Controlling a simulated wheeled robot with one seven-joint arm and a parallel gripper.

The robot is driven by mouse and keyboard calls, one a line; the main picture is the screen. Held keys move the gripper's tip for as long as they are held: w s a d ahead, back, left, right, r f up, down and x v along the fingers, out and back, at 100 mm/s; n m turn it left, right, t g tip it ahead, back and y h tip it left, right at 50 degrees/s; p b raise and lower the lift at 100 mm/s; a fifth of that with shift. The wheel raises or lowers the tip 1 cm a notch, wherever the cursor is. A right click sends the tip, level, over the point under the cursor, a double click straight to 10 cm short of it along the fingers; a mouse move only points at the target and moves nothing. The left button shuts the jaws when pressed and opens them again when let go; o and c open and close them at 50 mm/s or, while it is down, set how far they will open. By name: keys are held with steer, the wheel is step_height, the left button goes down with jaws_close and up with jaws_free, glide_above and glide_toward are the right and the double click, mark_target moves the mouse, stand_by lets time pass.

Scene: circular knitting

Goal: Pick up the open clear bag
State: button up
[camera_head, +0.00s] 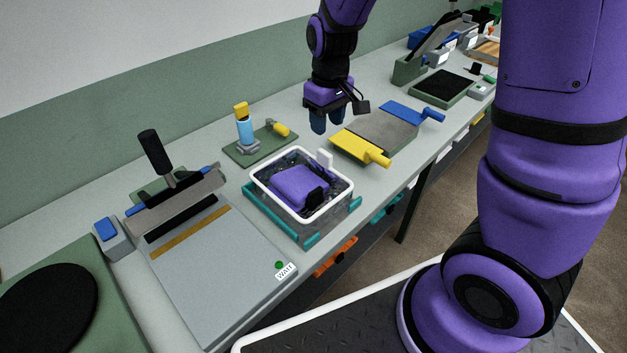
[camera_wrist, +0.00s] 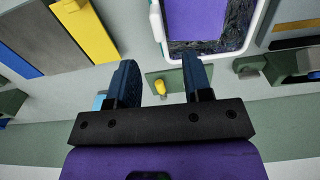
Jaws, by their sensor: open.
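The open clear bag (camera_head: 334,196) has a white rim around its mouth and a purple folded item (camera_head: 300,186) inside. It sits on a grey and teal holder (camera_head: 316,232) at the middle of the bench. In the wrist view the bag (camera_wrist: 241,25) shows at the top, partly cut off by the frame edge, with the purple item (camera_wrist: 195,18) in it. My gripper (camera_head: 325,122) hangs above the bench, behind the bag and a little to its right, empty. In the wrist view my gripper's two blue fingers (camera_wrist: 160,78) are apart.
A green base (camera_head: 240,150) with a blue and yellow bottle (camera_head: 243,128) stands behind the bag. A grey plate with yellow (camera_head: 350,146) and blue (camera_head: 400,113) handled bars lies to the right. A sealer-like device (camera_head: 215,270) stands at left.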

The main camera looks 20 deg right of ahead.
mark_target(325, 152)
steer(key=shift+w+d+f, duration=0.15)
steer(key=shift+w+f, duration=0.05)
steer(key=shift+f, duration=0.2)
steer(key=shift+w+d+f, duration=0.1)
steer(key=shift+w+f, duration=0.1)
steer(key=shift+f, duration=0.2)
step_height(325, 152, down, 5)
steer(key=shift+f, duration=0.2)
steer(key=shift+a+f, duration=0.2)
steer(key=shift+f, duration=2.45)
jaws_close()
